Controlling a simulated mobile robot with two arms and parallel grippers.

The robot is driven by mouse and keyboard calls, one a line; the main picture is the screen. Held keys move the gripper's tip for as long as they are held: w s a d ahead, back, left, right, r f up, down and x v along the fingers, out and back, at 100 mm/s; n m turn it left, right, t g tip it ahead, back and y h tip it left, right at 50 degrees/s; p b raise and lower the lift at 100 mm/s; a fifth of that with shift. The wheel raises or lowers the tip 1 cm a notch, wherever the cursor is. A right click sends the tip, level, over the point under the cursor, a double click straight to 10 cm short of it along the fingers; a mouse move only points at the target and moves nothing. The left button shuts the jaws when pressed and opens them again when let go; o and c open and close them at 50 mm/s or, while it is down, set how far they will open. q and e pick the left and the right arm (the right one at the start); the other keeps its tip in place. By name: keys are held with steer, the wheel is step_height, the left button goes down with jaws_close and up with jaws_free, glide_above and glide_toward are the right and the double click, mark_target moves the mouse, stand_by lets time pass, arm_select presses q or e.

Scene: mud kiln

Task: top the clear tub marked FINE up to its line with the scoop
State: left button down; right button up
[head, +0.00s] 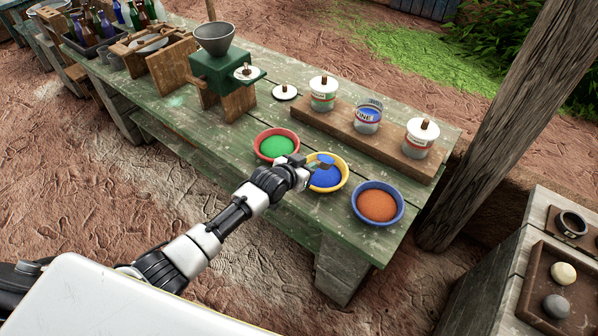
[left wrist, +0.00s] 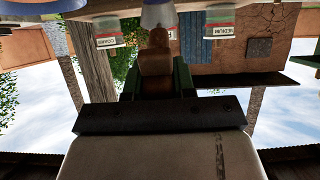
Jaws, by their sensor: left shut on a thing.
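The clear tub marked FINE (head: 367,117) stands open in the middle of a wooden rack, with blue powder inside; I cannot tell the level against its line. A lid with a brown knob (head: 285,92) lies on the table left of the rack. My left gripper (head: 306,168) is shut on the scoop's brown handle, which also shows in the left wrist view (left wrist: 155,64). The scoop (head: 325,160) is at the yellow bowl (head: 343,177) of blue powder; whether it touches the powder is unclear. My right gripper is out of view.
Lidded tubs (head: 323,92) (head: 421,137) flank the open one on the rack (head: 392,150). A red bowl of green powder (head: 277,146) and a blue bowl of orange powder (head: 377,203) flank the yellow bowl. A green grinder (head: 221,72) stands farther left. A post (head: 500,110) rises at right.

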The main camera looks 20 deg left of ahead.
arm_select(q)
steer(key=shift+r, duration=0.1)
steer(key=shift+w+d+f+b, duration=0.1)
steer(key=shift+f+b, duration=0.1)
steer(key=shift+b, duration=0.2)
steer(key=shift+f+t+h+b, duration=0.2)
steer(key=shift+t+h+b, duration=0.1)
steer(key=shift+t+b, duration=0.65)
steer(key=shift+s+a+r+b, duration=0.1)
steer(key=shift+s+a+b, duration=0.1)
steer(key=shift+s+b, duration=0.4)
steer(key=shift+a+t+h+b, duration=0.1)
steer(key=shift+t+h+b, duration=0.2)
steer(key=shift+t+b, duration=0.65)
steer(key=b, duration=0.2)
steer(key=shift+s+a+r+t+b, duration=0.1)
steer(key=shift+s+t+b, duration=0.25)
steer(key=shift+s+t, duration=0.05)
steer(key=shift+s+r+h+b, duration=0.1)
steer(key=shift+r+h+b, duration=0.05)
steer(key=shift+h+b, duration=0.15)
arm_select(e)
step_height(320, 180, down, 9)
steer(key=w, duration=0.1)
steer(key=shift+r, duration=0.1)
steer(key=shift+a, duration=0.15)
